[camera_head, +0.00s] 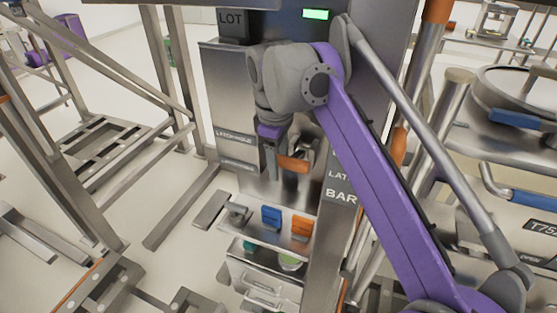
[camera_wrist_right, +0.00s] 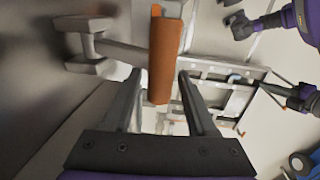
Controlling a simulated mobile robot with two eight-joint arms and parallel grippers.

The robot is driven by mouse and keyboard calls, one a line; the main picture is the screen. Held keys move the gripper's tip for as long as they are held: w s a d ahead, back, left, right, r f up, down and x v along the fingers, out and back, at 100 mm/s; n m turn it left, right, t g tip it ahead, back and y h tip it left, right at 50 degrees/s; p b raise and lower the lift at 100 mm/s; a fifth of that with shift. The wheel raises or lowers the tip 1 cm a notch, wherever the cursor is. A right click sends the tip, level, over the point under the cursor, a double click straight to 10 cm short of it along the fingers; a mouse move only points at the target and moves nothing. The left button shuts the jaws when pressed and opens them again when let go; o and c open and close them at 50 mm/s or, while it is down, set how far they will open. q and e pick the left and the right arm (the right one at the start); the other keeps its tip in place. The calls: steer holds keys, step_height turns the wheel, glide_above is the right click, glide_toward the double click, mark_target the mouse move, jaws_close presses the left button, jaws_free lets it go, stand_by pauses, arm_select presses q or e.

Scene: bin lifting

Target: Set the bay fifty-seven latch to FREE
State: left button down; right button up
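The latch has an orange handle (camera_head: 293,163) on a grey metal lever, mounted on the bay's steel panel (camera_head: 228,88). In the right wrist view the orange handle (camera_wrist_right: 165,55) runs lengthwise in front of and partly between the fingers, its grey lever (camera_wrist_right: 115,48) going off to the left. My right gripper (camera_head: 270,160) is at the handle's left side in the head view; in the wrist view its two fingers are apart, with gaps visible beside the handle. My right arm hides part of the panel and its labels.
A green-lit display (camera_head: 315,14) is above the panel. Below the latch a shelf holds a blue block (camera_head: 271,216) and an orange block (camera_head: 302,227). A steel post with a "BAR" label (camera_head: 341,196) stands right of the latch. Metal frames stand at left.

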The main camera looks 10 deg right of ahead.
jaws_close()
stand_by(1.2)
